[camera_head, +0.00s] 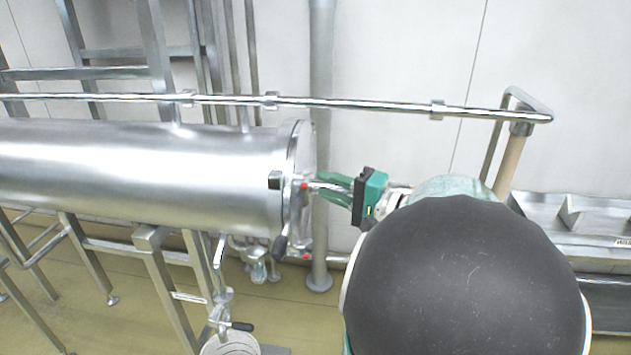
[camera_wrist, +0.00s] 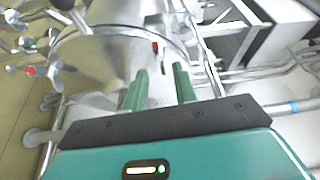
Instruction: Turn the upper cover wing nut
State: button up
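A long steel cylinder (camera_head: 140,170) lies horizontally, with a round cover (camera_head: 303,150) closing its right end. The upper cover wing nut (camera_head: 304,186), marked red, is at the cover's face. In the wrist view its red part (camera_wrist: 155,45) shows just beyond and between my fingertips. A lower red-marked nut (camera_head: 305,257) is below it, and a red-marked nut also shows at the left of the wrist view (camera_wrist: 30,70). My gripper (camera_head: 322,183), with green fingers, points left at the upper nut. Its fingers (camera_wrist: 160,72) are apart; contact with the nut cannot be told.
A horizontal rail (camera_head: 350,104) runs behind and above the cylinder. A vertical pipe (camera_head: 321,230) stands just behind the cover. Valves and piping (camera_head: 258,260) hang below the cylinder end. A steel trough (camera_head: 570,225) is at the right.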

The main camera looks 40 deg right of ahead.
aim_at(303, 178)
jog(key=x, duration=0.3)
jog(key=shift+w, duration=0.25)
jog(key=shift+c, duration=0.5)
grip_shut()
